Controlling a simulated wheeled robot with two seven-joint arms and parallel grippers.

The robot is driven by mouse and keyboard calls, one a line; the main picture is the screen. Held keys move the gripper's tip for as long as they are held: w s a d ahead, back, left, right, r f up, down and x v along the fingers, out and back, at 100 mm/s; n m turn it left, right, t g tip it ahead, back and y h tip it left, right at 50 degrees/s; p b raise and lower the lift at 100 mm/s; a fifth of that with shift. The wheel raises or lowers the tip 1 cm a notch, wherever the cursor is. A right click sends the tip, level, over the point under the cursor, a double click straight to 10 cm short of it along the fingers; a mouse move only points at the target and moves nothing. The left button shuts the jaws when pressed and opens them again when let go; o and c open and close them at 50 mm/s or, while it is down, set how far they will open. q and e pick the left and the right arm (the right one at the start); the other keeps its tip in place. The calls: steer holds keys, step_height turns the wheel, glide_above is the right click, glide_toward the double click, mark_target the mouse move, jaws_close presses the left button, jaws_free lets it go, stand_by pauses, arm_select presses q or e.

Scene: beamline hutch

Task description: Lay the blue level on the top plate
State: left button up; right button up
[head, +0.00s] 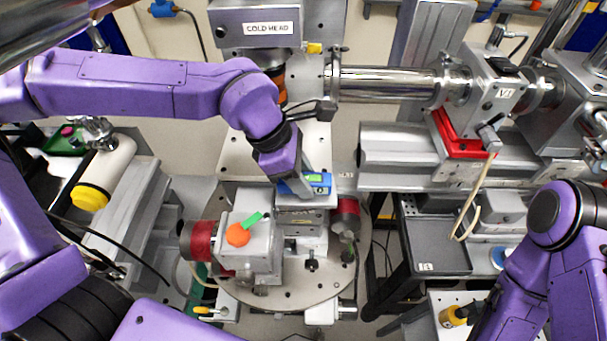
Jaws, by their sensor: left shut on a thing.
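The blue level (320,181), with a small green-yellow vial patch, is in the head view just right of centre. My left gripper (301,186) comes down from the upper left and is shut on it. The gripper fingers hide part of the level. The level is over the grey top plate (307,204) of the stage stack. I cannot tell whether it touches the plate or hangs slightly above it. My right arm shows at the lower right, but its gripper is not in view.
A grey block with an orange knob (238,235) and a green tab stands left of the plate. Red-ended motors (197,241) flank the stack on the round table (310,289). The COLD HEAD box (257,27) is behind. A dark tray (436,246) lies to the right.

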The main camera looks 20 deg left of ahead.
arm_select(q)
steer(key=shift+f, duration=0.55)
steer(key=o, duration=1.2)
steer(key=p+v, duration=0.6)
steer(key=shift+w+d+r, duration=0.1)
steer(key=shift+d, duration=0.15)
steer(key=v, duration=0.2)
steer(key=p+v, duration=0.1)
steer(key=shift+a+r, duration=0.25)
steer(key=shift+a, duration=0.15)
steer(key=shift+a+r, duration=0.2)
steer(key=shift+r, duration=0.15)
